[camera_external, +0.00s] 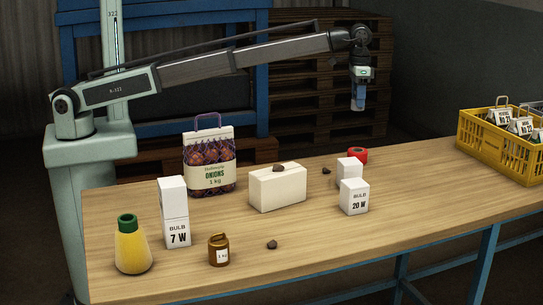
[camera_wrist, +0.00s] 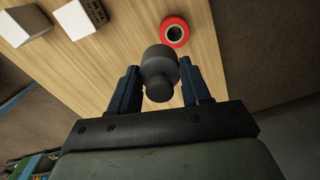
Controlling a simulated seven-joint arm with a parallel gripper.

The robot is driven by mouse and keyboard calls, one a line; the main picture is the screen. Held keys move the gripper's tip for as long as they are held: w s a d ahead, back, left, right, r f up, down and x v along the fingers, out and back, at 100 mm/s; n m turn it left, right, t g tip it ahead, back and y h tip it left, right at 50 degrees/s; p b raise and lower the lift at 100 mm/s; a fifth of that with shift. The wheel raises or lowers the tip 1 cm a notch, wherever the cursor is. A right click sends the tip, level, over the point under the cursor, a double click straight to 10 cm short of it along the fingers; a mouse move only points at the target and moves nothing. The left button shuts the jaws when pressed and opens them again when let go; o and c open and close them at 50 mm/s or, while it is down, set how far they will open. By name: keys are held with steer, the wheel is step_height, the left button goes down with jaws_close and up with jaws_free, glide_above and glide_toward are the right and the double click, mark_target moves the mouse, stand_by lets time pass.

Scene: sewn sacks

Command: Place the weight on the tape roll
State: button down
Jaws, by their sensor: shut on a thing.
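My gripper (camera_external: 358,103) is high above the far side of the table in the external view. In the wrist view my gripper (camera_wrist: 158,66) is shut on a dark grey weight (camera_wrist: 159,58), a cylinder with a smaller knob, held between the two blue fingers. In the external view the weight cannot be made out clearly. The red tape roll (camera_external: 357,154) lies flat on the table below my gripper, partly behind a white box. In the wrist view the tape roll (camera_wrist: 175,20) shows just beyond the weight, with its dark hole upward.
White bulb boxes (camera_external: 354,197) stand close in front of the tape roll. A cream block (camera_external: 277,190), an onion bag (camera_external: 210,175), a yellow flask (camera_external: 132,249) and a brown 1 kg item (camera_external: 219,252) stand to the left. A yellow crate (camera_external: 490,150) is at right.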

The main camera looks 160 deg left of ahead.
steer(key=s+a, duration=0.3)
glide_toward(358, 150)
steer(key=shift+f, duration=2.6)
steer(key=shift+f, duration=0.1)
steer(key=c, duration=0.5)
jaws_free()
step_height(358, 150, up, 12)
